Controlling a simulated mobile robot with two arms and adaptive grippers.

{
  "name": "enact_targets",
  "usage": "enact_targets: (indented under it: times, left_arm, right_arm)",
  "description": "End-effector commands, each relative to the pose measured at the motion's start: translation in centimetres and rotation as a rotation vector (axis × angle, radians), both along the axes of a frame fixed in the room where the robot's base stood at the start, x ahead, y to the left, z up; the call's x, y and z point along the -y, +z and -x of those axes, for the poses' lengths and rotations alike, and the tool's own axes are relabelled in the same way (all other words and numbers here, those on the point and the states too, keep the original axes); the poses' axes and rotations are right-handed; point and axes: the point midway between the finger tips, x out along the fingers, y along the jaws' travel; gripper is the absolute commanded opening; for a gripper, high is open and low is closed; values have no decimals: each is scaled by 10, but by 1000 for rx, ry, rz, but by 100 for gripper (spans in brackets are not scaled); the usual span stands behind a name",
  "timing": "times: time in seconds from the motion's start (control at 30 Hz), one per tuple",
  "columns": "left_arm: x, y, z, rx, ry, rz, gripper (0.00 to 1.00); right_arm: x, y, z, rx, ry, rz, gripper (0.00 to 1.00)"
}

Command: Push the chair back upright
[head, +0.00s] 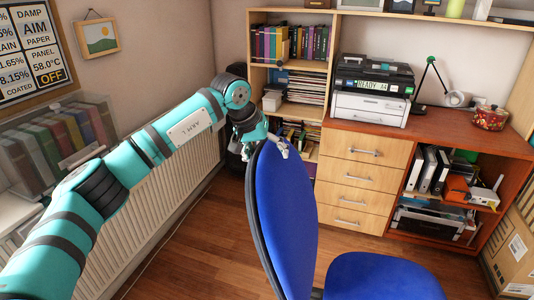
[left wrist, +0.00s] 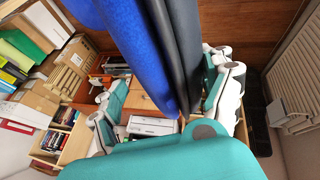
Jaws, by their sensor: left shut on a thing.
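The blue office chair's backrest (head: 285,215) stands steeply in the middle of the head view, with its dark rear shell facing left. Its blue seat (head: 385,278) shows at the lower right edge. The legs are out of view, so I cannot tell how the base stands. My left gripper (head: 272,145) is shut on the top edge of the backrest. In the left wrist view, the backrest (left wrist: 140,45) runs between the two fingers, blue on one side and dark on the other. My right gripper is not in view.
A wooden desk with drawers (head: 361,178) stands behind the chair, carrying a printer (head: 370,105). A bookcase (head: 289,75) is beyond the gripper. A radiator (head: 165,215) lines the left wall. Wooden floor (head: 200,255) lies open between radiator and chair. A cardboard box (head: 515,245) is at right.

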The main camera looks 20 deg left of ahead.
Motion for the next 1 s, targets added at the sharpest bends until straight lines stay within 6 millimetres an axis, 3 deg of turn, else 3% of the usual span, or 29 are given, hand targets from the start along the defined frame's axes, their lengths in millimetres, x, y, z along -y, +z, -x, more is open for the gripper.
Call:
enact_targets:
  times: [0.13,0.23,0.5,0.73,0.83,1.0]
  left_arm:
    - [4,2,0,-1,-2,-4,20]
    - [20,8,-2,-4,-5,-24,20]
    - [98,26,-5,-9,-5,-121,21]
    - [159,30,-7,-8,-3,-126,19]
    - [172,30,-7,-8,-1,-125,20]
    - [179,28,-6,-11,1,-125,20]
  right_arm:
    - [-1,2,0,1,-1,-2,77]
    - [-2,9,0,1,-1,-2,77]
    - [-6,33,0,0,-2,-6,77]
    - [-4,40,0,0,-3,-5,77]
    - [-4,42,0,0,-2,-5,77]
    - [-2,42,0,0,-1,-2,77]
